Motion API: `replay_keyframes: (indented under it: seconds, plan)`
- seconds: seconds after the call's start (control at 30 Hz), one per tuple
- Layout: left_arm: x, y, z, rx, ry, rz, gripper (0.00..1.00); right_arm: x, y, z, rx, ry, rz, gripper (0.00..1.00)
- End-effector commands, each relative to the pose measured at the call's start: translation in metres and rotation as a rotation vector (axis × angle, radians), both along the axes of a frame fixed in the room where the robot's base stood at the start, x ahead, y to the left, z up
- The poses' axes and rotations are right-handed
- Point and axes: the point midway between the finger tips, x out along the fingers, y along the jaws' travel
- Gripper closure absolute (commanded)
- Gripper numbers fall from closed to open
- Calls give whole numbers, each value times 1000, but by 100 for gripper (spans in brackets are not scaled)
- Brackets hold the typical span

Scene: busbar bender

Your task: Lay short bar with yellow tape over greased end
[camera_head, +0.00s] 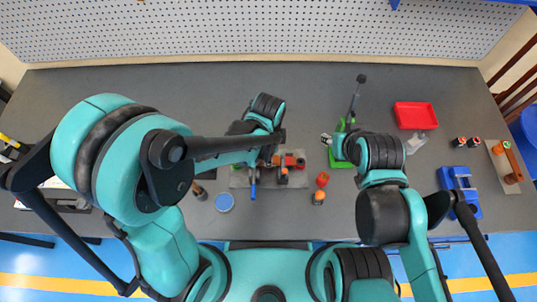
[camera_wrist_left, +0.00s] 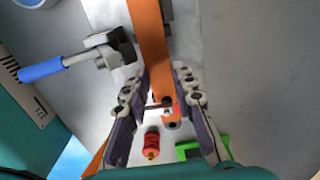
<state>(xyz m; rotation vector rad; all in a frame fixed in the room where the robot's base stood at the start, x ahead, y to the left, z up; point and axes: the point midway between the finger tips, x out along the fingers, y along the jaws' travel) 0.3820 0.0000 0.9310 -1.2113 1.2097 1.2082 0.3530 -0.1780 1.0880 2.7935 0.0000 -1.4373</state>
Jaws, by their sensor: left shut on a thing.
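My left gripper (camera_wrist_left: 160,82) is shut on an orange copper-coloured bar (camera_wrist_left: 150,38), which runs between its fingers in the left wrist view. No yellow tape or grease can be made out. In the head view an orange and red part (camera_head: 291,161) shows on a grey plate (camera_head: 238,181), just right of and below my left wrist. The left fingers are mostly hidden there. My right gripper (camera_head: 328,139) is beside the green bender (camera_head: 340,155); its fingers are too small to tell open from shut.
A clamp with a blue handle (camera_wrist_left: 40,71) is left of the bar; a red object (camera_wrist_left: 152,143) is below. The bench behind my wrists is largely clear.

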Motion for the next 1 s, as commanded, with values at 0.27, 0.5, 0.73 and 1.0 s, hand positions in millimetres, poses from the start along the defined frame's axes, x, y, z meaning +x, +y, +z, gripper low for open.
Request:
replay_keyframes:
  seconds: [0.27, 0.5, 0.73, 1.0]
  plan:
    - [0, 0, -3, 0, 0, 0, 70, 0, 0, -3, 0, 0, 0, 60]
    - [0, 0, -3, 0, 0, 0, 51, 0, 0, -3, 0, 0, 0, 60]
    - [0, 0, 3, 0, 0, 0, 51, 0, 0, -3, 0, 0, 0, 60]
    - [0, 0, 50, 0, 0, 0, 51, 0, 0, -3, 0, 0, 0, 60]
